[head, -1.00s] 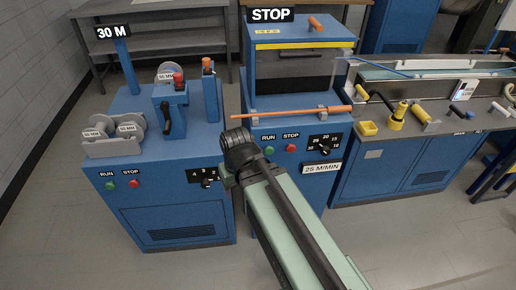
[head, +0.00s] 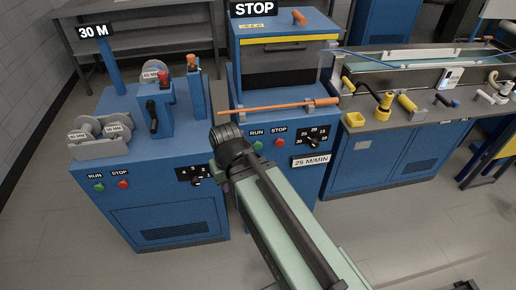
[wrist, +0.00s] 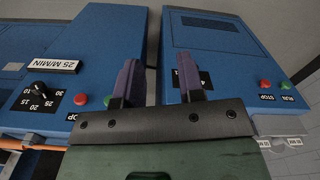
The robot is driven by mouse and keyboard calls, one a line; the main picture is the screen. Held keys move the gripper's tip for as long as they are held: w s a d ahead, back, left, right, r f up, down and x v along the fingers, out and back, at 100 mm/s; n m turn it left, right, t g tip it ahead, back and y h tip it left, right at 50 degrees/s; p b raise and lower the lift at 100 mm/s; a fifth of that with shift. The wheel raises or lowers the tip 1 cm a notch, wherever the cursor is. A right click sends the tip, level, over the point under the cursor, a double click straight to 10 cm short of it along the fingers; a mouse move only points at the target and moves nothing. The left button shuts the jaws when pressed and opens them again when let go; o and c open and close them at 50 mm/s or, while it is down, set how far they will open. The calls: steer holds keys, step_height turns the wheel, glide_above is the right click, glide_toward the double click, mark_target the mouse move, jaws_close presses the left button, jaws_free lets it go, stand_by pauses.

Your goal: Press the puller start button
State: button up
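The green RUN button (head: 258,143) sits on the front of the middle blue machine (head: 300,180), left of its red STOP button (head: 280,144) and above a 25 M/MIN plate. This looks like the puller, though no name label is readable. In the wrist view, which is turned over, the green button (wrist: 108,101) shows close beside the left finger. My gripper (wrist: 160,78) is open and empty, its two dark fingers apart over the gap between two machines. In the head view its fingers are hidden behind my wrist, left of the RUN button.
The left machine (head: 150,205) has its own RUN (head: 98,187) and STOP (head: 122,184) buttons and a dial. An orange rod (head: 265,106) lies across the middle machine above its buttons. A long trough bench (head: 390,160) stands to the right. The floor in front is mostly clear.

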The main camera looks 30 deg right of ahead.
jaws_close()
stand_by(1.3)
steer(key=w+d+f+m+t+y+b, duration=0.15)
steer(key=d+f+m+y+b, duration=0.35)
steer(key=f+b, duration=0.6)
steer(key=w+d+f+m+t+b, duration=0.1)
steer(key=d+f+m+t+b, duration=0.2)
steer(key=d+f+b, duration=0.6)
steer(key=w+d+r+m+t+y+b, duration=0.1)
steer(key=w+r+m+t+y+b, duration=0.2)
steer(key=m+t, duration=0.7)
step_height(320, 180, up, 5)
steer(key=w+m+b, duration=0.2)
steer(key=b, duration=0.3)
steer(key=shift+w+d, duration=0.2)
steer(key=shift+d, duration=0.15)
